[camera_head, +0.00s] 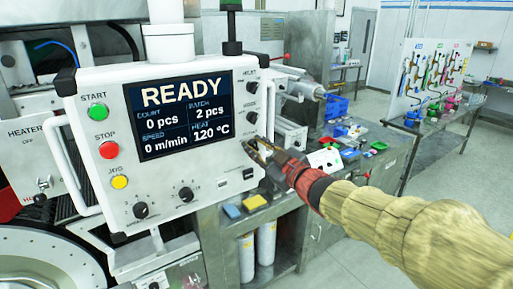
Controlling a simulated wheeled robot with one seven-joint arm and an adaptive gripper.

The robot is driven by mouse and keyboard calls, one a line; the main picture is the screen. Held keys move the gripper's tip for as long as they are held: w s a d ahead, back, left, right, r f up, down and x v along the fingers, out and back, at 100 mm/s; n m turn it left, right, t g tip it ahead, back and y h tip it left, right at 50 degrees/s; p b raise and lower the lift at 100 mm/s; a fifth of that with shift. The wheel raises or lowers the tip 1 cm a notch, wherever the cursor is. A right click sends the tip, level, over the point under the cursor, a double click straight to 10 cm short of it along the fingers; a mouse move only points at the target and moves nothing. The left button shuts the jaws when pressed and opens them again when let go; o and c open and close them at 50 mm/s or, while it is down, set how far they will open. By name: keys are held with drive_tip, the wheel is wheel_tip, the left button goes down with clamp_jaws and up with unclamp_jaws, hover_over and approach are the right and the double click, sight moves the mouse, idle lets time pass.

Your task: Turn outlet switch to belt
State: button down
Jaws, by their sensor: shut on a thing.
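The white control panel (200,186) stands at left centre, its screen (184,112) reading READY, with count 0 pcs, batch 2 pcs, speed 0 m/min and heat 120 °C. A column of small dark switches (252,103) runs down the panel's right side. My gripper (255,150) reaches in from the right, its fingertips at the panel face below these visible switches. It is shut on a small switch there, which fits the outlet switch. The fingers hide that switch, so its pointing direction and positions cannot be read.
Green start (97,111), red stop (108,150) and yellow jog (120,182) buttons sit on the panel's left, two black knobs (140,210) along its bottom. A white handle (65,165) flanks it. A cluttered bench (398,150) stands behind my arm; open floor (440,200) lies right.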

drive_tip(key=c, duration=1.7)
unclamp_jaws()
drive_tip(key=shift+o, duration=0.2)
drive_tip(key=v, duration=1.2)
